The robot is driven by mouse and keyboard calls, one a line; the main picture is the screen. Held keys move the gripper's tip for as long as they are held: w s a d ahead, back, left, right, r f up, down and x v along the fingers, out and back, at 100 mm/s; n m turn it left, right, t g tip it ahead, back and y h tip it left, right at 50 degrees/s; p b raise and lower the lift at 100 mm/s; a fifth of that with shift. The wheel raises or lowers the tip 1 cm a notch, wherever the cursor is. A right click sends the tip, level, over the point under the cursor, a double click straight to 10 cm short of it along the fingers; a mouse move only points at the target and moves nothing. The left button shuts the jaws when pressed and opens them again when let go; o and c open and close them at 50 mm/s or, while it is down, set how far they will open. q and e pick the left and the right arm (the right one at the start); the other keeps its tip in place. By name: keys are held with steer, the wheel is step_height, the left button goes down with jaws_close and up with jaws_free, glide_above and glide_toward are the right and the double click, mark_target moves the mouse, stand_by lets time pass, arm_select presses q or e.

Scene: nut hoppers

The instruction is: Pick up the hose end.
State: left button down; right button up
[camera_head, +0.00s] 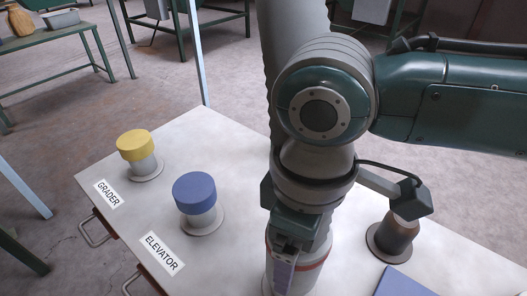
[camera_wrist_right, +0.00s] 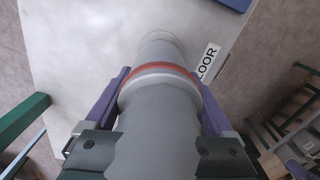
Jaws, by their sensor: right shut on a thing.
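The grey hose end (camera_wrist_right: 155,120) has a red band and a pale rim, and lies between the purple fingers of my right gripper (camera_wrist_right: 160,90) in the right wrist view. The gripper is shut on it. A lighter round part continues beyond the rim towards the pale table; I cannot tell whether it is fixed there. In the head view the hose (camera_head: 291,25) rises behind my right arm. The hose end (camera_head: 310,275) shows low beside my right gripper (camera_head: 284,268), partly hidden by it. My left gripper is not in view.
The pale table (camera_head: 222,145) bears a yellow-capped stub (camera_head: 136,146) by a GRADER label, a blue-capped stub (camera_head: 194,193) by an ELEVATOR label, and a brown-and-grey stub (camera_head: 393,240) at right. A blue flat thing (camera_head: 402,284) lies in front. A partial "LOOR" label (camera_wrist_right: 208,62) lies beside the hose end.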

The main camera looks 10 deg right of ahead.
steer(key=c, duration=0.7)
steer(key=shift+r, duration=0.1)
